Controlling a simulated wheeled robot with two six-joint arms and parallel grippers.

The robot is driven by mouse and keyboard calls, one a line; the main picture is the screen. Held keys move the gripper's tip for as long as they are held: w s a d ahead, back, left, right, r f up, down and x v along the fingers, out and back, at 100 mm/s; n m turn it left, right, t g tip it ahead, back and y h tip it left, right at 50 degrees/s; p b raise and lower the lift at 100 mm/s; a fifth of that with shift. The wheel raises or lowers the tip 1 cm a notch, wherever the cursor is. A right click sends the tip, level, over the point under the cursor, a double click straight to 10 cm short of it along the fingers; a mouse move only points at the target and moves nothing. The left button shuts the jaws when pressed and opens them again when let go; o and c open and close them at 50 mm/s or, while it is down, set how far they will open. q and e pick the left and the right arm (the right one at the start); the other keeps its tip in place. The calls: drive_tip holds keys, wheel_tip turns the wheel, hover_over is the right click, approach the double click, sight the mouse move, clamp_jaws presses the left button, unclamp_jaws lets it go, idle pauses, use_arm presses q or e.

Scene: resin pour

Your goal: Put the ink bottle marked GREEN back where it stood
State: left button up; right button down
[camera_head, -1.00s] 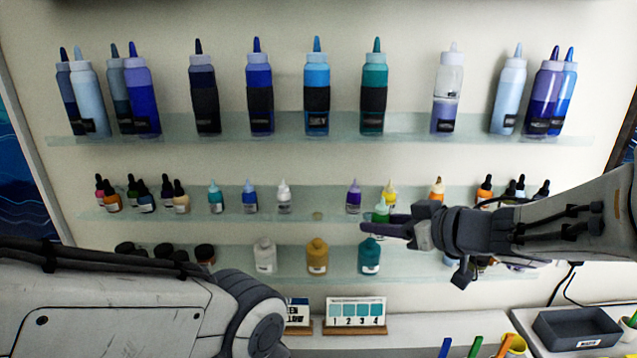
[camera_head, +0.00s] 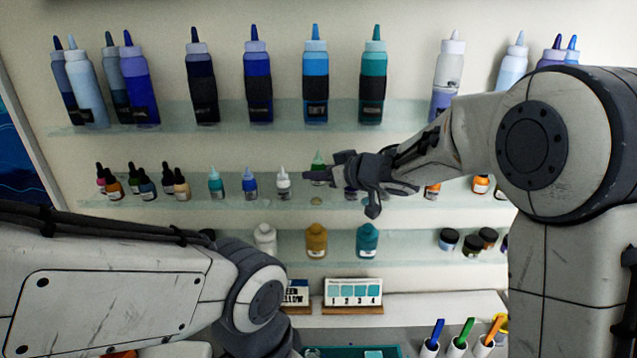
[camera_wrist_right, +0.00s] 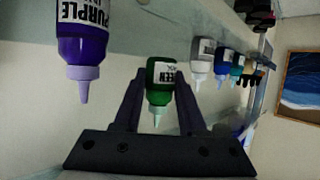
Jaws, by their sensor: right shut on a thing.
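The green ink bottle (camera_head: 318,168) is held between the fingers of my right gripper (camera_head: 332,172), which comes in from the right at the middle shelf (camera_head: 235,206). The right wrist view shows the bottle (camera_wrist_right: 160,90) between both fingers (camera_wrist_right: 160,88), picture upside down, its label partly readable as "EEN". In the head view it appears raised, its tip higher than the neighbours'. Below it a small round mark (camera_head: 316,201) lies on the shelf, between the white bottle (camera_head: 283,185) and the purple bottle (camera_head: 350,193), which my gripper partly hides. My left gripper is out of view.
Blue (camera_head: 249,185) and teal (camera_head: 216,186) bottles stand further left on the middle shelf. Tall squeeze bottles (camera_head: 316,85) line the upper shelf; jars (camera_head: 317,241) stand on the lower one. The purple bottle (camera_wrist_right: 82,40) is close beside my right gripper in the wrist view.

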sight(318, 186)
wheel_tip(318, 186, down, 4)
drive_tip(key=shift+w+r+b, duration=0.1)
drive_tip(key=shift+r+b, duration=0.15)
drive_tip(key=shift+b, duration=0.1)
drive_tip(key=shift+a, duration=0.1)
drive_tip(key=shift+f, duration=0.1)
drive_tip(key=shift+f, duration=0.1)
drive_tip(key=shift+c, duration=2.3)
unclamp_jaws()
